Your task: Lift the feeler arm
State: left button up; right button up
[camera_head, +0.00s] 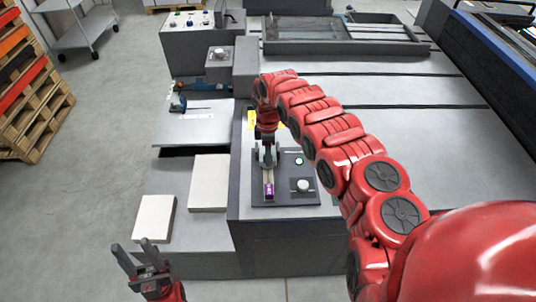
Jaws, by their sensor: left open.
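A slim pale lever with a purple end (269,191), which I take for the feeler arm, lies along a dark plate (290,196) on the machine's near block. My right gripper (268,162) points down over the lever's far end. Its fingertips are small and dark here, and I cannot tell whether they touch the lever or are closed on it. My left gripper (136,257) is open and empty at the lower left, in front of the machine and well apart from the lever.
A green button (299,161) and a round white knob (303,185) sit right of the lever. Two pale blocks (209,182) (154,217) lie on the left ledge. A small blue and dark device (178,101) stands on the grey shelf behind. A pallet stack (30,90) is far left.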

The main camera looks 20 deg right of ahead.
grip_shut()
dwell(1.2)
